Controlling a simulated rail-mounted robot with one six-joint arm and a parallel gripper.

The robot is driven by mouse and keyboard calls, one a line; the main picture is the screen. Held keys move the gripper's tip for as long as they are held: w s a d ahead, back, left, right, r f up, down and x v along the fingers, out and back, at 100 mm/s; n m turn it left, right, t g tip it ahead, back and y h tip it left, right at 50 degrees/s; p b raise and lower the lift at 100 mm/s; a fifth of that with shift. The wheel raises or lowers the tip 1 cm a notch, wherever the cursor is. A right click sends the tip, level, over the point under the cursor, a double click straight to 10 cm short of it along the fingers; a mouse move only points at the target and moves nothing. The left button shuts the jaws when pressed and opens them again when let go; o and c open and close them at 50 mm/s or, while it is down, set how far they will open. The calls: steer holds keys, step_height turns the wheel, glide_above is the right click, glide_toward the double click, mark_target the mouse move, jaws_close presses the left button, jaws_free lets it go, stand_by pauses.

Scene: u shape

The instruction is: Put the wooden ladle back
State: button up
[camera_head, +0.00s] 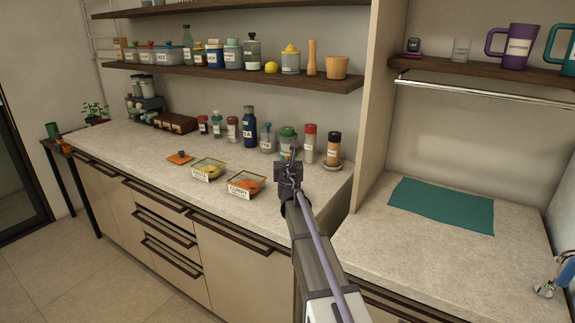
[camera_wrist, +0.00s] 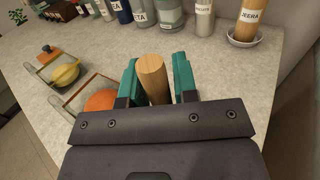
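My gripper (camera_head: 290,168) is over the right part of the long counter, near the jars. In the wrist view, its two teal fingers (camera_wrist: 157,85) stand on either side of a light round wooden piece (camera_wrist: 153,78), which looks like the handle of the wooden ladle. In the head view I cannot make out the ladle behind my gripper.
Glass boxes with yellow (camera_head: 208,170) and orange food (camera_head: 244,185) stand left of my gripper. Several jars line the wall; the Jeera jar (camera_head: 333,148) stands on a saucer. A shelf (camera_head: 230,77) holds a wooden cup (camera_head: 337,67). A teal mat (camera_head: 442,205) lies right of the partition (camera_head: 375,110).

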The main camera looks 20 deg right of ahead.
steer(key=o, duration=0.4)
steer(key=shift+c, duration=0.2)
steer(key=v, duration=1.2)
steer(key=shift+r, duration=0.15)
steer(key=shift+s, duration=0.1)
